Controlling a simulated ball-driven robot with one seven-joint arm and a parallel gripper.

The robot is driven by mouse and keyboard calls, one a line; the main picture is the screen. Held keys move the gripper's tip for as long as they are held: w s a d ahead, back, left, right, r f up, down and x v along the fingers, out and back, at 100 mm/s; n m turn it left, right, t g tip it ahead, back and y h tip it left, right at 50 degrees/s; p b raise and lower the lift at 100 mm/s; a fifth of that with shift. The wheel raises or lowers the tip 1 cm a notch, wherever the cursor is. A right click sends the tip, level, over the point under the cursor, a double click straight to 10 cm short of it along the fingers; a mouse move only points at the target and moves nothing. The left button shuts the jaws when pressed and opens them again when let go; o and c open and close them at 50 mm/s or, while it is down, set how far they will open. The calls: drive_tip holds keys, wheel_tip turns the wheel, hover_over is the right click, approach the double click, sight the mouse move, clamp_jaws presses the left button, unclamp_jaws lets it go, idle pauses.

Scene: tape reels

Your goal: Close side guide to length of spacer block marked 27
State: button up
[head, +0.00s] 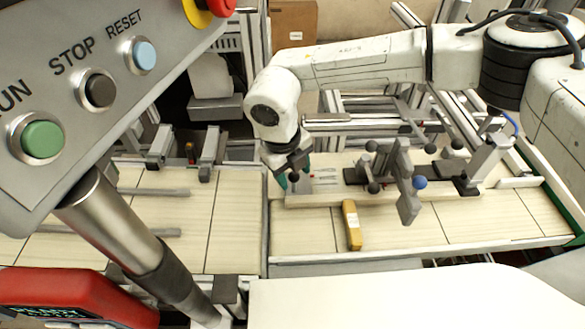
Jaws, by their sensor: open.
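My gripper (293,181) hangs from the white arm over the left end of a pale board (330,197); its teal fingertips point down and partly hide what is beneath. A grey guide assembly with dark knobs and one blue knob (419,183) stands on the right part of this board, apart from my gripper. I cannot tell for certain that it is the side guide. A yellow block (351,226) with a pale label lies in front of the board, below and right of my gripper. Its marking is too small to read, so I cannot tell whether it says 27.
A control panel with a green button (43,139) and its post cover the left foreground. Grey rails (152,191) lie on the left table section. A red device (75,299) sits at lower left. The plank surface right of the yellow block has clear room.

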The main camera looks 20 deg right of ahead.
drive_tip(key=shift+f, duration=0.15)
drive_tip(key=shift+c, duration=0.5)
clamp_jaws()
